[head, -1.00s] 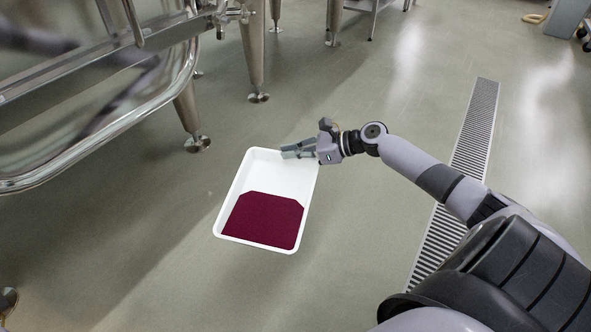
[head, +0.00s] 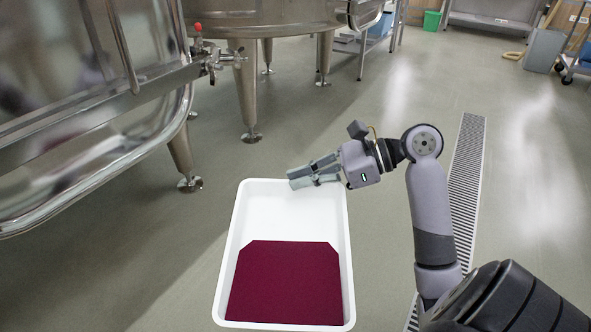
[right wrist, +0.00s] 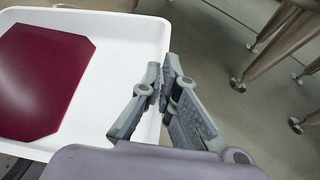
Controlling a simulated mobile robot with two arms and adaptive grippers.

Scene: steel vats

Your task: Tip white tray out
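The white tray (head: 266,212) is a shallow rectangle in the middle of the head view, and it also shows in the right wrist view (right wrist: 120,40). A flat dark red layer (head: 286,285) with cut far corners covers its near half; it shows in the right wrist view too (right wrist: 40,80). The far half is bare white. My right gripper (head: 303,178) is at the tray's far rim, towards the right corner. In the right wrist view its fingers (right wrist: 165,85) are closed together on the rim. The tray looks raised off the floor. My left gripper is out of view.
A steel vat (head: 70,110) fills the left side, with its legs and feet (head: 190,183) near the tray. Another vat (head: 270,18) stands behind. A floor drain grate (head: 466,180) runs along the right. The floor between is clear.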

